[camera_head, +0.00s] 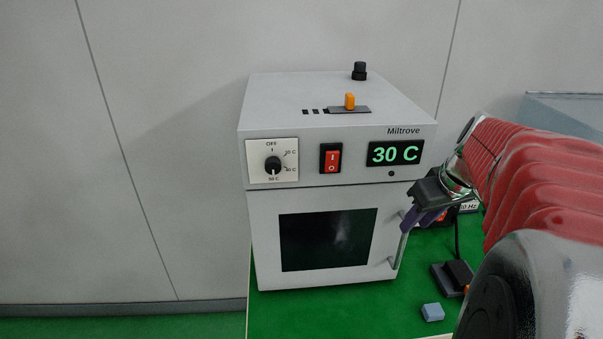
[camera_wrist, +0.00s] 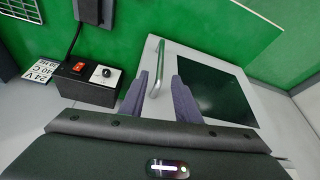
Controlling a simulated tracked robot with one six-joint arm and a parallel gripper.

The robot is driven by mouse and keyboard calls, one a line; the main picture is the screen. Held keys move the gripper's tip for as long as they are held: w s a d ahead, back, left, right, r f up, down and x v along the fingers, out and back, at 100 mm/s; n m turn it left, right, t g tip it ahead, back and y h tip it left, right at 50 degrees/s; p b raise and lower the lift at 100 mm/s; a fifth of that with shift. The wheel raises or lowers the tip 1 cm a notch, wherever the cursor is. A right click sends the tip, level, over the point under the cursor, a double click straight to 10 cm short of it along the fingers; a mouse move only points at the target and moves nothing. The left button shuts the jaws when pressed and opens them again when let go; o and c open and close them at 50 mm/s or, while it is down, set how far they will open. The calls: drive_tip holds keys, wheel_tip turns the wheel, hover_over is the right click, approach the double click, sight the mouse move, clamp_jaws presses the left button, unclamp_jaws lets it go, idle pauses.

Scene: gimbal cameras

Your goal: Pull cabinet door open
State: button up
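The cabinet (camera_head: 330,150) is a grey box with a dial, a red switch and a "30 C" display above its door. Its door (camera_head: 268,245) has a dark window and looks shut. The metal handle (camera_head: 401,246) stands upright at the door's right edge; it also shows in the wrist view (camera_wrist: 161,62). My gripper (camera_head: 418,218) is at the upper part of the handle.
A black box with a red switch and knob (camera_wrist: 88,80) stands beside the cabinet, near my gripper. A small blue block (camera_head: 432,312) and a black device with a cable (camera_head: 452,278) lie on the green table (camera_head: 300,315). The wall is behind.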

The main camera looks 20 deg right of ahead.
drive_tip(key=x, duration=0.8)
drive_tip(key=shift+w+f, duration=0.15)
drive_tip(key=shift+f, duration=0.05)
drive_tip(key=shift+c, duration=0.6)
clamp_jaws()
drive_tip(key=shift+a, duration=0.1)
